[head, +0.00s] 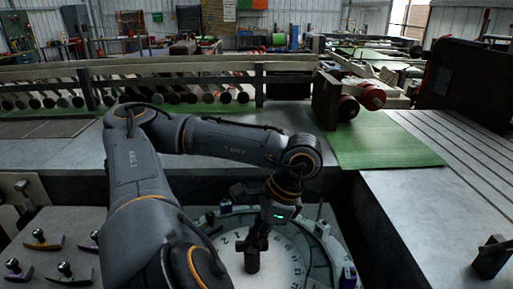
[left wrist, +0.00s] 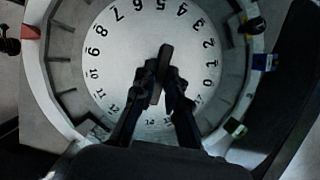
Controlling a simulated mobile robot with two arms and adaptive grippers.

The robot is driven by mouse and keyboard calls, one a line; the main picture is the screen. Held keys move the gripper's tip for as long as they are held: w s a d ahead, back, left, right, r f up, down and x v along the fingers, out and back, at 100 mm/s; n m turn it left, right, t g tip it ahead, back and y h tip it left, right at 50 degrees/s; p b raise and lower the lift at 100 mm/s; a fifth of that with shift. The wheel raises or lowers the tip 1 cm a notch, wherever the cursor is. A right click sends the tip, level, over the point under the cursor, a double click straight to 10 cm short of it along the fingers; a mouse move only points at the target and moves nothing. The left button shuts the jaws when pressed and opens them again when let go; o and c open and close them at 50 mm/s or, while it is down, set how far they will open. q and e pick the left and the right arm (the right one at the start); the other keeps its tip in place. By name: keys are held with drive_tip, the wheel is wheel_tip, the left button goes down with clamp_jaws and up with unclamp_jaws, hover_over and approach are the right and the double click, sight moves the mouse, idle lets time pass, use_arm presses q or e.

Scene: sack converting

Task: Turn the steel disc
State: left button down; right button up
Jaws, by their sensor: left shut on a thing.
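The steel disc (head: 288,264) is a pale round plate with black numbers near its edge, set in a round housing (head: 327,250) below the table. The disc also shows in the left wrist view (left wrist: 125,55), almost whole. A dark upright bar-like handle (head: 252,263) stands near the disc's middle; in the left wrist view the handle (left wrist: 164,60) lies slightly tilted between the fingers. My left gripper (head: 258,242) reaches down from above and is shut on this handle; its fingers (left wrist: 164,88) hide part of the disc's lower numbers. My right gripper is in neither view.
Small coloured parts (left wrist: 264,62) sit around the housing's rim. Several dark-handled tools (head: 42,240) lie on a panel at the left. A green sheet (head: 385,145) lies on the table behind, beside red rollers (head: 371,97). A slotted table (head: 450,180) fills the right.

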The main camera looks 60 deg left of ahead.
use_arm(q)
drive_tip(key=shift+r, duration=0.1)
drive_tip(key=c, duration=1.4)
unclamp_jaws()
drive_tip(key=shift+o, duration=0.2)
wheel_tip(320, 180, up, 6)
drive_tip(key=shift+s+a+r, duration=0.1)
drive_tip(key=shift+r, duration=1.85)
